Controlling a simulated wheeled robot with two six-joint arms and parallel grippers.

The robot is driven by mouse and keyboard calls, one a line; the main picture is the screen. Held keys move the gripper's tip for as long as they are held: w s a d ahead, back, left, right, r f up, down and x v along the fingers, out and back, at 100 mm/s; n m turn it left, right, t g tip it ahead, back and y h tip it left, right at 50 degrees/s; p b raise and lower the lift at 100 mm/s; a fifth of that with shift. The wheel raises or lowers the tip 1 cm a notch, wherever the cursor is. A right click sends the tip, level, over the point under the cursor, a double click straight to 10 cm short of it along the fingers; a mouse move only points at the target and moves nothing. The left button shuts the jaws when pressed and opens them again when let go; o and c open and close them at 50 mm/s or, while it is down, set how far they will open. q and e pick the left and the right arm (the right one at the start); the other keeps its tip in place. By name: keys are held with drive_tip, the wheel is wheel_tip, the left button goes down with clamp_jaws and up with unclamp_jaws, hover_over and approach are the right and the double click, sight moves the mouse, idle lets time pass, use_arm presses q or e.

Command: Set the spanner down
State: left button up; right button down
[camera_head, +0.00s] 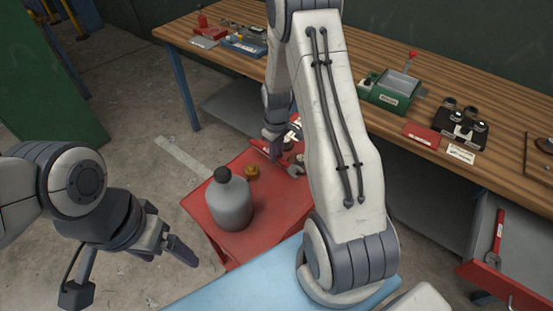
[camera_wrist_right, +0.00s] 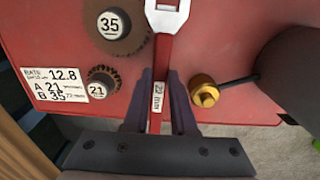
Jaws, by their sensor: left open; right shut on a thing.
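The red spanner (camera_wrist_right: 160,60) has a pale metal open end and a "22 mm" label. My right gripper (camera_wrist_right: 160,85) is shut on its handle, with a finger on each side. In the head view the spanner's metal end (camera_head: 296,171) shows low over the red cart top (camera_head: 226,245), partly hidden by my right arm. I cannot tell whether the spanner touches the surface. My right gripper (camera_head: 274,150) is at the cart's far side. My left gripper (camera_head: 170,249) is open and empty, left of the cart.
On the cart are a grey bottle (camera_head: 230,203), a brass piece (camera_wrist_right: 204,92), gears marked 35 (camera_wrist_right: 110,25) and 21 (camera_wrist_right: 101,86), and a label card (camera_wrist_right: 55,83). A wooden bench (camera_head: 480,90) stands behind. Another red spanner (camera_head: 498,230) is in an open drawer (camera_head: 500,280).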

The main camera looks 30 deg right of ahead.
wheel_tip(320, 180, down, 3)
drive_tip(key=shift+f+p, duration=0.2)
drive_tip(key=shift+p, duration=0.15)
drive_tip(key=shift+f, duration=0.15)
drive_tip(key=c, duration=0.7)
unclamp_jaws()
drive_tip(key=shift+c, duration=0.2)
drive_tip(key=shift+r, duration=0.45)
wheel_tip(320, 180, up, 11)
drive_tip(key=b, duration=0.1)
drive_tip(key=shift+r+b, duration=0.2)
drive_tip(key=shift+b, duration=0.2)
